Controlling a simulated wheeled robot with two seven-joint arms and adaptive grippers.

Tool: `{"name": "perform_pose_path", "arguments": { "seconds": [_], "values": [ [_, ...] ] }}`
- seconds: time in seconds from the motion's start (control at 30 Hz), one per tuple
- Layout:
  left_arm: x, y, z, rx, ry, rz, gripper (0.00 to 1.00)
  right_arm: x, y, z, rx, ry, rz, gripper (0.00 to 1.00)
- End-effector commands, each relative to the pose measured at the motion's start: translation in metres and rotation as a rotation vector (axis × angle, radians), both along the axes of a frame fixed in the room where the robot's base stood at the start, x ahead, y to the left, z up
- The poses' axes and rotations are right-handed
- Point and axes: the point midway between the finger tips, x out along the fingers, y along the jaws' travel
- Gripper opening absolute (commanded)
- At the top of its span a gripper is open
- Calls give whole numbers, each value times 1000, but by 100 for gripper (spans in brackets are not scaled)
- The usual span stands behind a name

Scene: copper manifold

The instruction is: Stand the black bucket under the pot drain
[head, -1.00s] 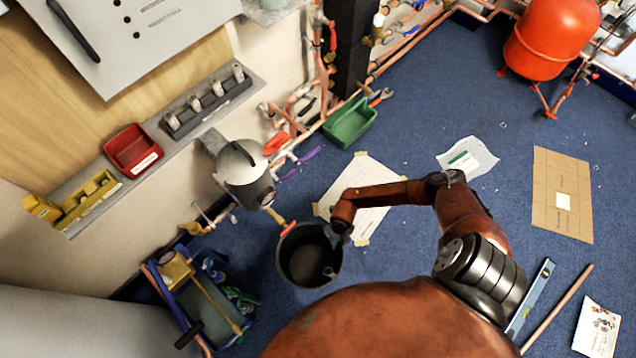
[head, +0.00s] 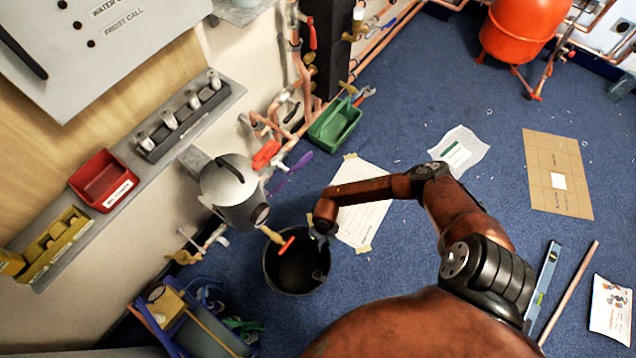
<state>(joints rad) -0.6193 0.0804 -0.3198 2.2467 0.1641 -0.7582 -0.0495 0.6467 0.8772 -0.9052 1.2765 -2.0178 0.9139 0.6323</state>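The black bucket (head: 297,272) is upright, its open mouth facing up, in the lower middle of the head view. The grey pot (head: 228,186) is at the wall, up and left of it. The pot drain (head: 272,236), a brass tap with an orange-red handle, sticks out over the far left part of the bucket's mouth. My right gripper (head: 321,239) is at the bucket's right rim and looks shut on it; the fingertips are small and partly hidden. I cannot tell whether the bucket touches the floor. My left gripper is out of view.
A blue tool tote (head: 190,325) stands left of the bucket. A paper sheet (head: 365,212) lies taped on the blue carpet behind my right wrist. A green tray (head: 335,124) is near the wall pipes. A spirit level (head: 543,285) and copper pipe (head: 568,290) lie at right.

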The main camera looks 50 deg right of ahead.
Motion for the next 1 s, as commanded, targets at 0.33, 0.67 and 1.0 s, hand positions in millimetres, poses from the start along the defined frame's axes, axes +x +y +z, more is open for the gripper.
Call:
{"name": "perform_pose_path", "arguments": {
  "seconds": [0.33, 0.67, 1.0],
  "values": [
    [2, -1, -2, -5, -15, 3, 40, 3, 1, 0, 2, -5, -1, 0],
    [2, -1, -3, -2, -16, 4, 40, 1, 0, -3, 1, -2, 1, 19],
    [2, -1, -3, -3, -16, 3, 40, 1, 0, -2, 1, -2, 1, 22]
  ]
}}
